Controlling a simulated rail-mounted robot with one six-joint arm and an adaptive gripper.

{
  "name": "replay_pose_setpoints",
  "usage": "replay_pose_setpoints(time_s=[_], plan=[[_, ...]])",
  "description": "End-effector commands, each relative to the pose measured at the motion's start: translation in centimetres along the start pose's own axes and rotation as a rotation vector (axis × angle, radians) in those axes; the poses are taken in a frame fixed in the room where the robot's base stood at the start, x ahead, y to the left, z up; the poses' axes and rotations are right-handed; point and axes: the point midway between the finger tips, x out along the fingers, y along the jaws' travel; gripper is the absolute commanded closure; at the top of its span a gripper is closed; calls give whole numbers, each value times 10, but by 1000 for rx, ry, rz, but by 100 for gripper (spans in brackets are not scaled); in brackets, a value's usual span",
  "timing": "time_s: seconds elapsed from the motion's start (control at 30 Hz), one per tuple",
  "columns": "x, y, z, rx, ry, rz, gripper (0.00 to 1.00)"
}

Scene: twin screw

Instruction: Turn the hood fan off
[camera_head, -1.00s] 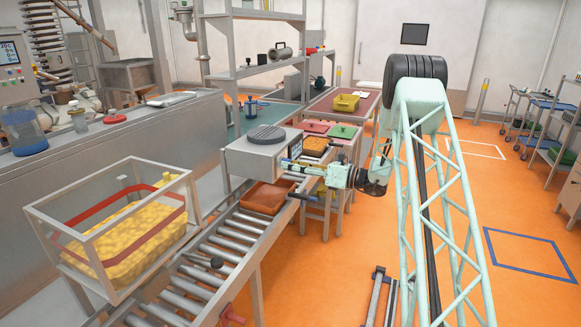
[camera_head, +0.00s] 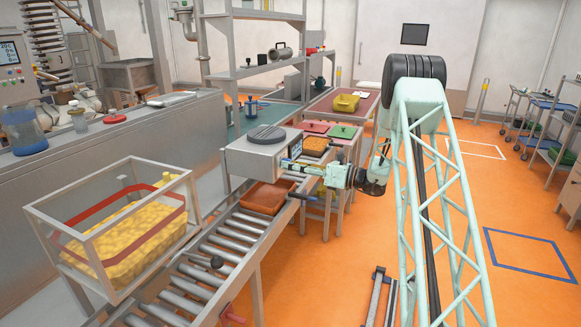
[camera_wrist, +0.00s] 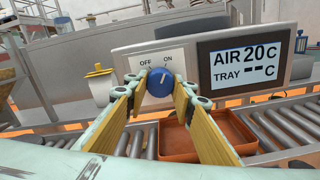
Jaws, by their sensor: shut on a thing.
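A blue knob (camera_wrist: 160,84) sits on a white plate (camera_wrist: 155,62) marked OFF on the left and ON on the right, in the wrist view. Its white mark leans up and right, towards ON. The plate is on the front of a grey box (camera_head: 258,153) with a round dark top, in the head view. My gripper (camera_wrist: 161,84) is shut on the knob, one finger at each side. In the head view my gripper (camera_head: 292,166) is at the box's front, and the knob is hidden.
A display (camera_wrist: 246,64) right of the knob reads AIR 20 C and TRAY -- C. An orange tray (camera_wrist: 178,140) lies on the roller conveyor (camera_head: 225,248) below. A caged yellow load (camera_head: 130,240) stands at left.

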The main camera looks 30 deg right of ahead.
Motion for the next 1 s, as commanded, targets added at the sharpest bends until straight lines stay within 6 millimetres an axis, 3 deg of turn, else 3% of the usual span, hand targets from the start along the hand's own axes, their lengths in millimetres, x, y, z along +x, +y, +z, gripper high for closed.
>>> replay_pose_setpoints(time_s=[0.37,1.0], plan=[[0,-1,-2,-148,-1,0,87],[0,-2,-2,-610,0,0,87]])
